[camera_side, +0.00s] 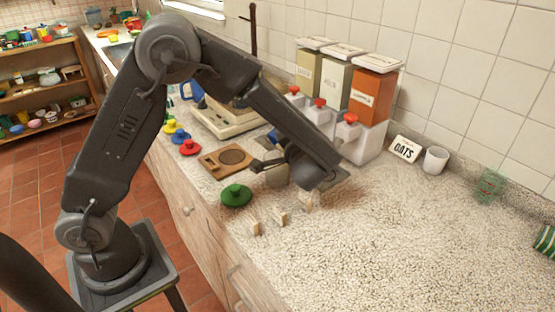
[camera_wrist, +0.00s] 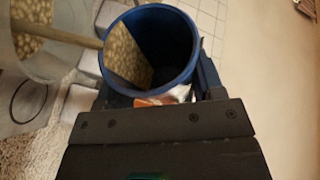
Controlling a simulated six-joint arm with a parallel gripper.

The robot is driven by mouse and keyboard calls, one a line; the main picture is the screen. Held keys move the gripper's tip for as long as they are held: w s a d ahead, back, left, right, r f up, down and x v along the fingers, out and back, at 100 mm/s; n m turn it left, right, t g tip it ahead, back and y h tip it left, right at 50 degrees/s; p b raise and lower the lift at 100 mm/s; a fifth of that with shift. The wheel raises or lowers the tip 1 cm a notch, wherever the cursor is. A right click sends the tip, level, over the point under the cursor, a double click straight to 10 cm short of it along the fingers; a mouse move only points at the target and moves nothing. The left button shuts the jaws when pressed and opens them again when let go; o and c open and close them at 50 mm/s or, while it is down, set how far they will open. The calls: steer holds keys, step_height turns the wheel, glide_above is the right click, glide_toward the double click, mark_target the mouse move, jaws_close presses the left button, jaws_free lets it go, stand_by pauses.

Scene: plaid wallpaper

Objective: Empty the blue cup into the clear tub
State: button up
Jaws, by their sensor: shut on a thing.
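In the wrist view, the blue cup (camera_wrist: 172,38) is held by my gripper (camera_wrist: 158,92), which is shut on it. Its mouth faces the camera, and pale bean-like pieces lie against the left part of its inside. The clear tub (camera_wrist: 18,75) is at the left of the wrist view, beside the cup, with similar pieces showing through it. In the side view, my gripper (camera_side: 268,164) is low over the counter, by a pale see-through vessel (camera_side: 278,178) that looks like the tub.
The right counter (camera_side: 400,240) is mostly clear.

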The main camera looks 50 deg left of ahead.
steer(key=shift+s+r+n+t, duration=0.15)
steer(key=shift+s+n+t, duration=0.15)
steer(key=shift+n, duration=0.2)
stand_by(0.5)
steer(key=m, duration=0.1)
steer(key=w+m+g, duration=0.1)
steer(key=shift+w+f+m+h, duration=0.3)
steer(key=shift+f+h, duration=0.1)
steer(key=shift+w+r+m+g, duration=0.25)
steer(key=shift+r+m+g, duration=0.15)
steer(key=shift+m+g, duration=0.15)
